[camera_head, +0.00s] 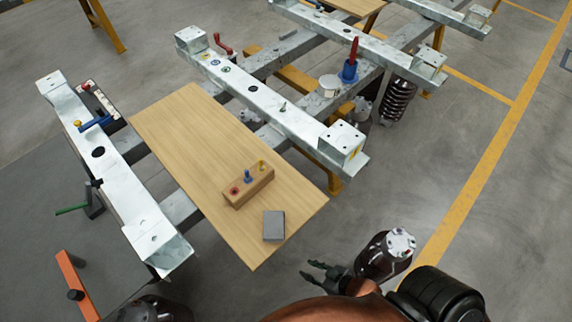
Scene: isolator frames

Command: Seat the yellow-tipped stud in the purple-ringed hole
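The yellow-tipped stud (262,165) stands upright in a wooden block (254,190) on the wooden board. A blue-tipped stud (248,176) and a red-tipped stud (234,190) stand in the same block. Several small round holes show along the middle metal beam (280,110), some with coloured rims. I cannot make out which one has a purple ring. My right gripper (309,270) is empty, with its dark fingers apart, to the right of the board's near corner and away from the studs. My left gripper is not in view; only a dark part of my arm shows at the bottom left.
A grey box (274,225) lies on the wooden board (185,125) near the block. Another metal beam (125,190) carries a blue-handled clamp (95,124). A red-handled tool (352,58) and a coil spring (397,102) are at the middle beam's far side. Floor at right is clear.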

